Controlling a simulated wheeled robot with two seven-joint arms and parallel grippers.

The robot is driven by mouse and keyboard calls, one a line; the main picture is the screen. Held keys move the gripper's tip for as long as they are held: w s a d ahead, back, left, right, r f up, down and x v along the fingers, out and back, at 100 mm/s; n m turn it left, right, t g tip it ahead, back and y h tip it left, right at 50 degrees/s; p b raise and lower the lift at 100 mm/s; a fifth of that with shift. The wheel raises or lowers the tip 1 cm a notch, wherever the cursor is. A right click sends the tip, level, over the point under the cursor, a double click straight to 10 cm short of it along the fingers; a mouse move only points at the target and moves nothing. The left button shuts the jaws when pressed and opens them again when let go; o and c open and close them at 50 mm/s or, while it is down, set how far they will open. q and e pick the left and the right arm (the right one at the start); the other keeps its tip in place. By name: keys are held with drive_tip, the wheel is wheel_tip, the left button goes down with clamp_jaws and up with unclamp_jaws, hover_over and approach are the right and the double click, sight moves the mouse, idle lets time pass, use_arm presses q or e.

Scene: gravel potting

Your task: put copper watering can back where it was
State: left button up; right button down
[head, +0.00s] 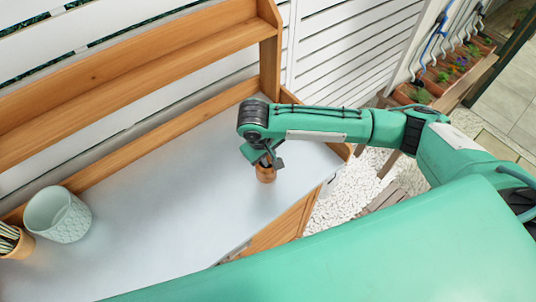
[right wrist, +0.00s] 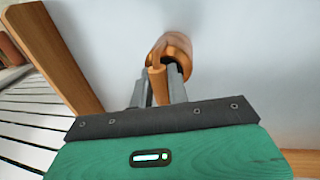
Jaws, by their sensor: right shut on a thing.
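The small copper watering can (head: 266,174) is at the right end of the grey bench top (head: 190,165), near its front right corner. My right gripper (head: 264,157) is above it, pointing down, and is shut on it. In the right wrist view the two fingers (right wrist: 160,88) close around the can's upright copper-brown handle, and the rounded copper body (right wrist: 175,47) shows beyond them. I cannot tell whether the can's base touches the bench. My left gripper is out of view.
A pale green patterned pot (head: 58,215) and a tan pot with striped sticks (head: 14,242) stand at the left end. A wooden shelf (head: 130,75) runs along the back. The middle of the bench is clear. White gravel (head: 345,190) lies beyond its right edge.

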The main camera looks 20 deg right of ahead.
drive_tip(key=c, duration=1.4)
unclamp_jaws()
drive_tip(key=shift+f, duration=0.1)
drive_tip(key=shift+o, duration=0.2)
drive_tip(key=shift+a+r, duration=0.1)
drive_tip(key=shift+r, duration=0.3)
drive_tip(key=b+v, duration=0.2)
drive_tip(key=v, duration=0.9)
drive_tip(key=shift+r, duration=0.2)
drive_tip(key=shift+a, duration=0.1)
